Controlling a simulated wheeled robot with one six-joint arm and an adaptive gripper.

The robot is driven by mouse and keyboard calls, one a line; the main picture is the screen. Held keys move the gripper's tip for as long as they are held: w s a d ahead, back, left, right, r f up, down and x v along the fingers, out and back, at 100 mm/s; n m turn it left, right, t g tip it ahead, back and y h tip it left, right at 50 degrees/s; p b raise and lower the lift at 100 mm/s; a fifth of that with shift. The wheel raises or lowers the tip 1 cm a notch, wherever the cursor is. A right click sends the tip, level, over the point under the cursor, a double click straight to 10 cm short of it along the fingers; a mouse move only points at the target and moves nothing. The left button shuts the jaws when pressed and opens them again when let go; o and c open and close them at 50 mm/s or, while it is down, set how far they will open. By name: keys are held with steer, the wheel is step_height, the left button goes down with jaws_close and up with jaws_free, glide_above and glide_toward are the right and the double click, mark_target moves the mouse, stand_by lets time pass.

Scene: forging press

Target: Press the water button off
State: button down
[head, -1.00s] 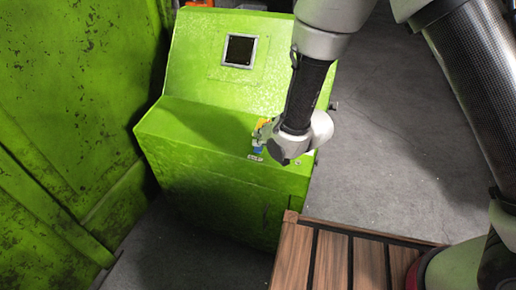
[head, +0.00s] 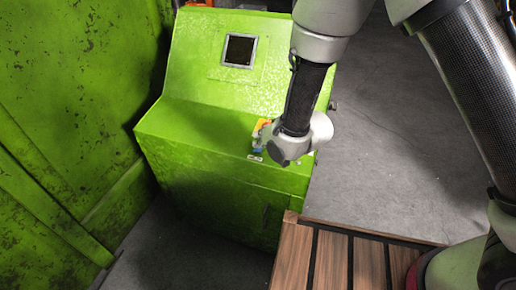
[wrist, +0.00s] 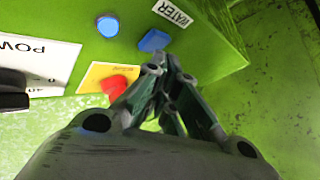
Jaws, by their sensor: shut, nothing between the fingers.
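The blue water button (wrist: 154,40) sits on the green panel beside the white WATER label (wrist: 172,13) in the wrist view. My gripper (wrist: 162,66) is shut and empty, with its fingertips just below the button in the picture. I cannot tell whether they touch it.
A second, round blue button or light (wrist: 108,26) is left of the water button. A red button (wrist: 114,86) on a yellow plate (wrist: 95,75), a POWER label (wrist: 45,60) and a black control (wrist: 12,92) lie nearby. A slatted wooden platform (head: 330,260) is at lower right.

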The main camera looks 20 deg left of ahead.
mark_target(259, 151)
stand_by(0.5)
steer(key=shift+f, duration=0.45)
steer(key=shift+r, duration=0.45)
step_height(259, 151, up, 6)
steer(key=s, duration=0.1)
stand_by(0.6)
